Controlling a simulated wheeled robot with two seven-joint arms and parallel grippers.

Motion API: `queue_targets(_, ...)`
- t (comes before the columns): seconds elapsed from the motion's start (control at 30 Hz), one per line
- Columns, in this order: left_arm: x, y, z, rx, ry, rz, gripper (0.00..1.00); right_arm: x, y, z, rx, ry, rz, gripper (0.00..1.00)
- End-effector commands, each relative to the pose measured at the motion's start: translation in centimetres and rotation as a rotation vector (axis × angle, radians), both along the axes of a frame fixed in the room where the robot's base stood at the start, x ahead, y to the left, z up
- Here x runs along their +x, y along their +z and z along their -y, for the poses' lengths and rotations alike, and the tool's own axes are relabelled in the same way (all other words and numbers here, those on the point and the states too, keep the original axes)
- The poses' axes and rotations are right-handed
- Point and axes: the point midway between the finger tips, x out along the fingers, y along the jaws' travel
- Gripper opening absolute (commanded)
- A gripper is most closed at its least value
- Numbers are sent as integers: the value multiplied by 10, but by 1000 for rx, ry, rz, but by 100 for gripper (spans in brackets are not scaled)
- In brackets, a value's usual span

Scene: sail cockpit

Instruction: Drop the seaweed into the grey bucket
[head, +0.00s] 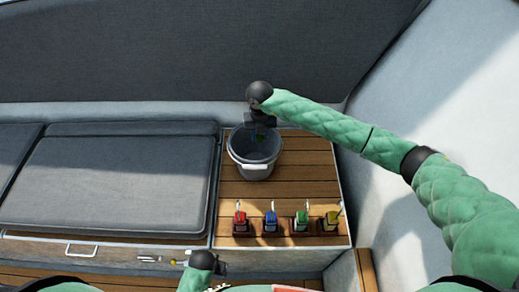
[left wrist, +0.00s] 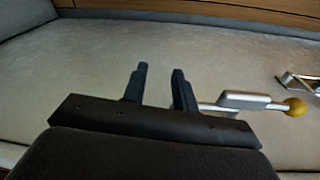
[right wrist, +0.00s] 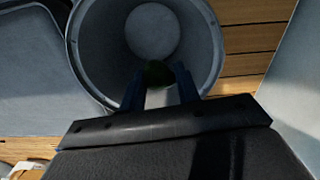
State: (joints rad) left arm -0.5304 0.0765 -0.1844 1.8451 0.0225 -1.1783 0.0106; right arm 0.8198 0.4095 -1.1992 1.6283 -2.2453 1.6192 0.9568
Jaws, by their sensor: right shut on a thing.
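The grey bucket (head: 256,169) stands on the wooden slatted top, right of the dark cushions. My right gripper (head: 260,128) is over the bucket's mouth, pointing down. It is shut on the seaweed (right wrist: 158,73), a small dark green lump between the fingertips, seen against the bucket's inside in the right wrist view. The bucket's rim (right wrist: 215,50) surrounds the lump in that view; whether the lump is below the rim I cannot tell. My left gripper (left wrist: 160,72) is open and empty, low at the front in the head view, with a silver lever with a yellow knob (left wrist: 295,107) to its right.
Small red (head: 240,220), blue (head: 270,220), green (head: 300,221) and yellow (head: 331,220) clutch-like items stand in a row at the front of the slatted top. A white sloping wall (head: 430,90) rises at the right. Slats right of the bucket are clear.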

Motion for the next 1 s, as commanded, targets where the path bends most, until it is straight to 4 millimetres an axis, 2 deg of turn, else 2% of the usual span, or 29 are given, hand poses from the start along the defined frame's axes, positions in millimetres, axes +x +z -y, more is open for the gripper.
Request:
queue_targets(0.27,0,0,0,1,0,0,28,-2,-2,-2,0,1,0,11)
queue_targets(0.3,-1,-1,-1,1,-1,-2,28,-2,-2,-2,0,1,0,34)
queue_targets(0.4,-4,-2,-1,2,-1,-7,28,-2,-2,-2,0,1,0,53)
queue_targets(0.43,-6,-3,-1,3,-1,-9,28,-2,-2,-2,0,1,0,57)
queue_targets(0.87,-9,-4,-2,4,-2,-22,28,-1,5,-2,1,1,2,57)
queue_targets(1.0,8,30,2,-2,-3,4,28,-1,19,-2,0,1,2,57)
